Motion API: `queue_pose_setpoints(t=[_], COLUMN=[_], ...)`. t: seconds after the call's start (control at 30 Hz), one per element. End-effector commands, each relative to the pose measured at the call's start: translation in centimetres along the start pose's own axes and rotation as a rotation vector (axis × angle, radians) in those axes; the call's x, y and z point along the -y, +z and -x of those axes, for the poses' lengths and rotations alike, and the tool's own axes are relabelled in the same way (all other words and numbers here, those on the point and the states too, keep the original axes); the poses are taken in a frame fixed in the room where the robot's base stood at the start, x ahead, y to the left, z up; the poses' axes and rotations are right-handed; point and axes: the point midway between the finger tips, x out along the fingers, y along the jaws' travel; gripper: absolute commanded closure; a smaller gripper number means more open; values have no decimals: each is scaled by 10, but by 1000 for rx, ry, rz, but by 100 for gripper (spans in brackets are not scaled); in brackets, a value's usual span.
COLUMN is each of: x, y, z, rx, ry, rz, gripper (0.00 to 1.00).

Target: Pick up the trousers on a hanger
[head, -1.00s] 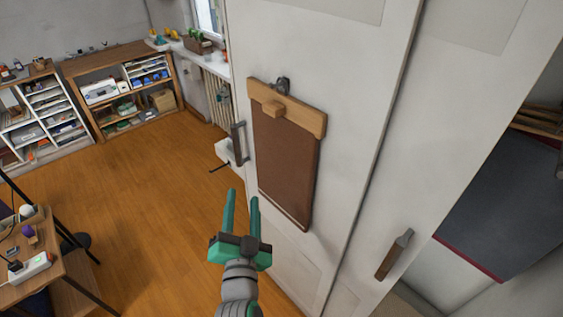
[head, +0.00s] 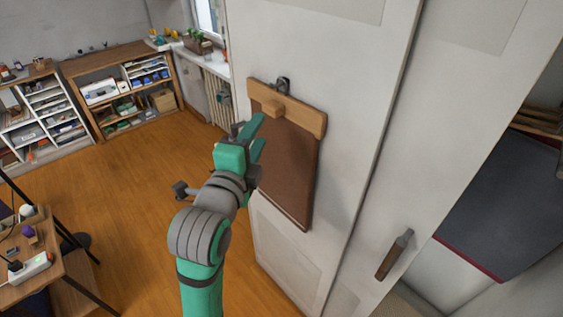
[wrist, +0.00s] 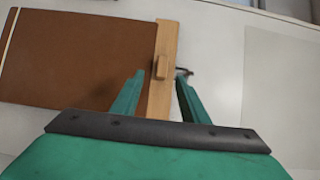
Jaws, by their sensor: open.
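The trousers on a hanger hang on a white door as a flat brown panel (head: 288,175) under a light wooden bar (head: 287,108) with a small block on it. A dark metal hook (head: 284,86) is at the top. In the wrist view the brown cloth (wrist: 75,58) is on the left, and the wooden bar (wrist: 163,70) runs upright near the middle. My gripper (head: 258,137) is in front of the upper left part of the panel. In the wrist view my gripper (wrist: 157,92) is open, its fingertips on either side of the bar, with nothing visibly held. I cannot tell whether it touches the bar.
The white door (head: 365,90) has a dark handle (head: 394,255) at lower right. At far right, dark cloth (head: 505,205) hangs in an opening. A desk (head: 50,265) stands at lower left and shelves (head: 120,90) at the back. The wooden floor (head: 130,210) between is clear.

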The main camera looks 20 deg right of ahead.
Motion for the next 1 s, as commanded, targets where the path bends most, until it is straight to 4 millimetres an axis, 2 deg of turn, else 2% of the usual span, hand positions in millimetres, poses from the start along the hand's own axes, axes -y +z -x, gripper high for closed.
queue_pose_setpoints(t=[0.13, 0.43, 0.7, 0.83, 1.0], x=[0, 2, 6, 5, 5], y=[-1, -1, -1, -1, 0], z=[-23, -45, -81, -89, -90], rx=[-2, -1, -1, 0, 1], ry=[0, -1, -2, -2, -2], rz=[2, 3, 3, 3, 4], gripper=[59, 59, 59, 59, 59])
